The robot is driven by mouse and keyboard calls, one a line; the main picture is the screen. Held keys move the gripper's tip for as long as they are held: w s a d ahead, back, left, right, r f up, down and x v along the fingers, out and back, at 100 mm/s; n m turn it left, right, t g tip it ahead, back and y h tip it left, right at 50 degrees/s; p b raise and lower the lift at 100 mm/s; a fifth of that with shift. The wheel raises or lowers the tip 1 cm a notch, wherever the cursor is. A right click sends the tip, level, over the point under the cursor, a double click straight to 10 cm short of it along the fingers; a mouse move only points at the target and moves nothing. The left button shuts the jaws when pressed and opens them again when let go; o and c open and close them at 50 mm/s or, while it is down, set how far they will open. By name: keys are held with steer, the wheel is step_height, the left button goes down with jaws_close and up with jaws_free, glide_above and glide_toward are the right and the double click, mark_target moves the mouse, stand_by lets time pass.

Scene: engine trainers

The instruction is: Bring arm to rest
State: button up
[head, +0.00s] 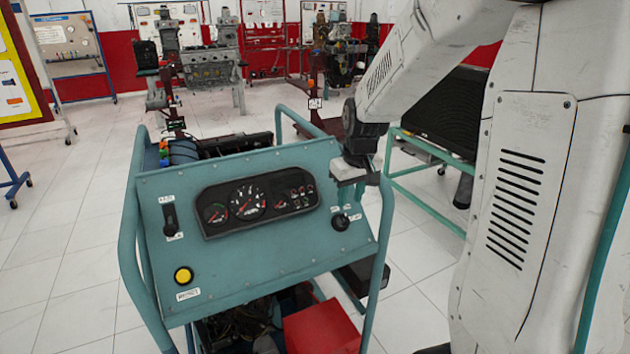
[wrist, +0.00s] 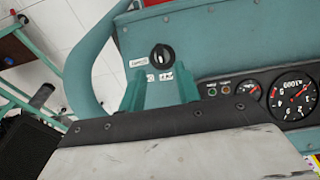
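My arm comes down from the upper right in the head view. My gripper (head: 350,182) is by the upper right corner of a teal control panel (head: 180,255), just above a black rotary knob (head: 341,222). In the wrist view my gripper (wrist: 160,88) shows two teal fingers spread apart with nothing between them. The same knob (wrist: 162,57) lies beyond the fingertips, apart from them. In the head view the fingers are too small to make out clearly.
The panel carries a gauge cluster (head: 258,203), a black switch (head: 171,217) and a yellow button (head: 183,275). A teal tube frame (head: 128,235) surrounds it. A red box (head: 322,330) sits below. Engine stands (head: 210,68) fill the back. Tiled floor (head: 60,240) at left is clear.

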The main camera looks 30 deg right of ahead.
steer(key=s+a+r, duration=0.3)
steer(key=s+a, duration=0.1)
steer(key=s, duration=0.4)
steer(key=s+a+r, duration=0.4)
steer(key=s, duration=0.5)
steer(key=s+a+r, duration=0.3)
steer(key=s+a, duration=0.1)
steer(key=s, duration=0.5)
steer(key=shift+a+r+g, duration=0.2)
steer(key=shift+a+g, duration=0.1)
steer(key=shift+a, duration=0.05)
